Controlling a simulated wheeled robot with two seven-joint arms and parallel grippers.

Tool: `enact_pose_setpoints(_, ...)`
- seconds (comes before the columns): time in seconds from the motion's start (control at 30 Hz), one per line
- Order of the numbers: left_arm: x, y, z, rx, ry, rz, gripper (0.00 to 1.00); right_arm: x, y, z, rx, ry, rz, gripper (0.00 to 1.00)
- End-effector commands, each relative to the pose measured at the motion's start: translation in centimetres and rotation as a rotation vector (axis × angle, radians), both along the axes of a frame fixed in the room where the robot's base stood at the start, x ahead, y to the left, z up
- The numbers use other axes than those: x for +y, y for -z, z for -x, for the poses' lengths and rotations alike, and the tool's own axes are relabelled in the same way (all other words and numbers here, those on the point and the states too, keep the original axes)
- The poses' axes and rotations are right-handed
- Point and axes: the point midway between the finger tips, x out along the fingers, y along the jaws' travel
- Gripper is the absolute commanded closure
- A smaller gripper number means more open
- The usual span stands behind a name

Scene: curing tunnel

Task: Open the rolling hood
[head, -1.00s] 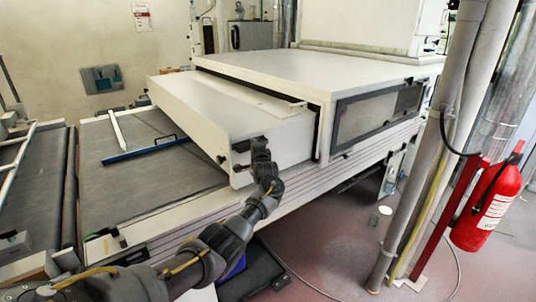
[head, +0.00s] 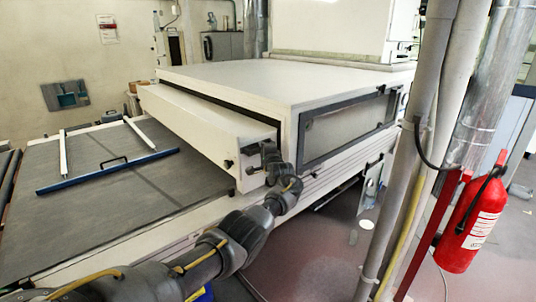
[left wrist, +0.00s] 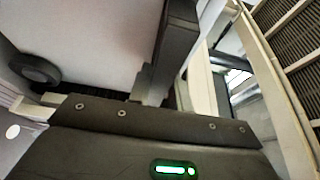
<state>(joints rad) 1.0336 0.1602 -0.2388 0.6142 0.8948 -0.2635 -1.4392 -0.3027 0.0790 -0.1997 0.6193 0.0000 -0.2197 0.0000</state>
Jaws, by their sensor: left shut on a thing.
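The rolling hood (head: 205,128) is a long off-white cover over the conveyor. It sits partly inside the larger white housing (head: 290,85), with only a narrow strip sticking out to the left. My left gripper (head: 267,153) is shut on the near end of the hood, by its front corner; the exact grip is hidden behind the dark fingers. In the left wrist view a dark finger (left wrist: 175,45) stands against a pale surface, with a black round knob (left wrist: 35,69) to its left. My right gripper does not show.
The grey conveyor belt (head: 85,205) lies bare left of the hood, with a blue bar (head: 108,171) and white rails across it. A grey post (head: 410,170) and a red fire extinguisher (head: 472,220) stand at right. Reddish floor (head: 315,245) is open between them and the machine.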

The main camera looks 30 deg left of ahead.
Motion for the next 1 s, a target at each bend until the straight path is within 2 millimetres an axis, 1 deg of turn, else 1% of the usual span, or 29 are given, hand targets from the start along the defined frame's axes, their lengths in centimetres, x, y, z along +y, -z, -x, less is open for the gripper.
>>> enact_pose_setpoints(0.07, 0.3, -0.2, -0.1, -0.003, -0.007, -0.002, 1.0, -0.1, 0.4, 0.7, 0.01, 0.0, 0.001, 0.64)
enact_pose_setpoints(0.17, 0.2, -0.3, -0.4, -0.003, -0.006, -0.002, 1.0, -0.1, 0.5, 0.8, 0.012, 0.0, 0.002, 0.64)
enact_pose_setpoints(0.5, -0.2, -0.5, -0.7, -0.004, 0.001, -0.003, 1.0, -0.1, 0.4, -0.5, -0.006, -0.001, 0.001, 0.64)
enact_pose_setpoints(0.53, -0.2, -0.5, -0.7, -0.004, 0.001, -0.003, 0.77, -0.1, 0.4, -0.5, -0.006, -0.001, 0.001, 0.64)
enact_pose_setpoints(0.67, -0.2, -0.4, -0.7, -0.003, 0.001, -0.003, 0.6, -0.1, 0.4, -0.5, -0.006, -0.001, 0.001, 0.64)
enact_pose_setpoints(0.7, -0.2, -0.4, -0.7, -0.003, 0.001, -0.003, 0.58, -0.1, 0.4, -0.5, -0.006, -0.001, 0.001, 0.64)
enact_pose_setpoints(1.0, -0.3, -0.3, -0.5, -0.003, 0.0, -0.002, 0.58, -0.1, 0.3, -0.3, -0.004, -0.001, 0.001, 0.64)
